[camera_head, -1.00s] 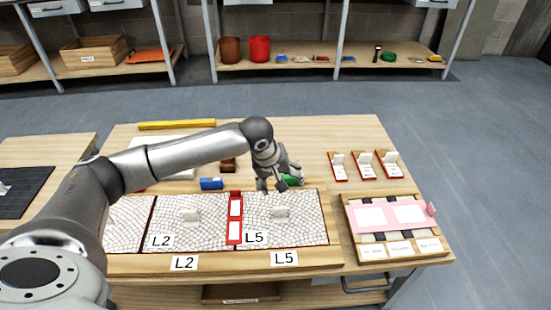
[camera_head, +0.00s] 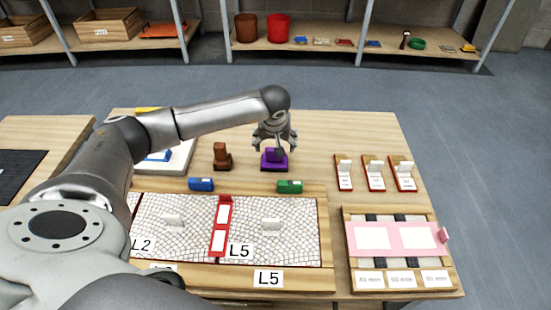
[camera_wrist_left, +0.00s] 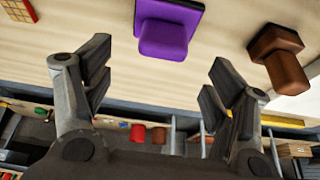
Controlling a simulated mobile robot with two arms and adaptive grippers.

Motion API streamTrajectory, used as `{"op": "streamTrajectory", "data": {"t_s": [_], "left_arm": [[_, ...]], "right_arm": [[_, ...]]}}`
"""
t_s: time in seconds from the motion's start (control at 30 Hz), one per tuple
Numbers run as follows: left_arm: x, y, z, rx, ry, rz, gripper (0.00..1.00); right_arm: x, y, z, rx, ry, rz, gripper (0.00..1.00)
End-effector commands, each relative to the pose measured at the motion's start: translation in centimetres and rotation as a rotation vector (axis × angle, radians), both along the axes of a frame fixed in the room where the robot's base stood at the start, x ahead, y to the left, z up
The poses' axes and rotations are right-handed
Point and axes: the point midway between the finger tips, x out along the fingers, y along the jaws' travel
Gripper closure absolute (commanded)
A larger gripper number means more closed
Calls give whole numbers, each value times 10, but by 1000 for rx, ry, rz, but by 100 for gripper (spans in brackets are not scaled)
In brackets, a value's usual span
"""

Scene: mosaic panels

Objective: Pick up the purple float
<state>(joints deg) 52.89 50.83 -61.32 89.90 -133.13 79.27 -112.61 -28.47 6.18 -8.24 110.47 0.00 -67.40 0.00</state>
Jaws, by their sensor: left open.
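The purple float (camera_head: 274,160) stands on the bench behind the green block, with its base flat and its handle up. My left gripper (camera_head: 275,143) is at the float's far upper side in the head view and partly covers it. In the left wrist view the purple float (camera_wrist_left: 167,28) shows at the top middle, beyond the fingertips. The left gripper (camera_wrist_left: 155,88) is open there, with nothing between its fingers. I cannot tell the exact height gap. My right gripper is not in view.
A brown float (camera_head: 221,157) stands left of the purple one. Three small red-based holders (camera_head: 374,174) stand to the right. Bench space right of the purple float is clear.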

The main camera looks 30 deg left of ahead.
Motion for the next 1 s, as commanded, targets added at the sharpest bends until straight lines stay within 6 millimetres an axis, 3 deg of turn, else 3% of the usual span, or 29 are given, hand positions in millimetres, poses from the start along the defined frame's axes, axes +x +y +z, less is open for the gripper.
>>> {"op": "streamTrajectory", "data": {"t_s": [0.5,0.8,1.0], "left_arm": [[17,15,-55,-2,1,1,21],[19,17,-58,-1,0,0,21],[19,17,-58,-1,0,0,47]], "right_arm": [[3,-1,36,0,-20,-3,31],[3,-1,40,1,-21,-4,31],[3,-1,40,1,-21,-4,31]]}}
